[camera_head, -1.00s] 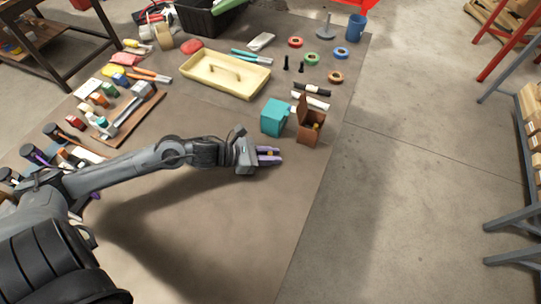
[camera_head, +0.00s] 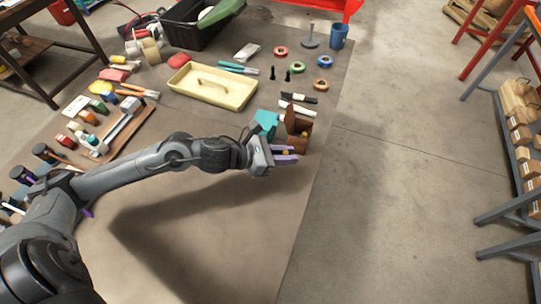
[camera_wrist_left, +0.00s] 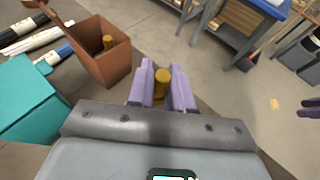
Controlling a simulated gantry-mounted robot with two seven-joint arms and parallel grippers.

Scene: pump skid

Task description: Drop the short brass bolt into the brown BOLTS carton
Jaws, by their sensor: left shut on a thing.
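My left gripper (camera_head: 285,156) has purple fingers and is shut on the short brass bolt (camera_wrist_left: 161,88), which stands upright between the fingertips in the left wrist view. In the head view the bolt is too small to make out clearly. The brown carton (camera_head: 299,141) stands open with its flap raised, just beyond my left gripper. In the left wrist view the carton (camera_wrist_left: 110,69) is ahead and left of the fingers, with another brass piece inside it. The held bolt is outside the carton. Purple fingertips, apparently of my right gripper (camera_wrist_left: 310,108), show at the right edge of the wrist view.
A teal box (camera_head: 266,121) stands left of the carton, close to my gripper. Black and white rolls (camera_head: 298,98) lie behind the carton. A cream tray (camera_head: 212,86) is farther back. The table's right edge is near the carton; the front table is clear.

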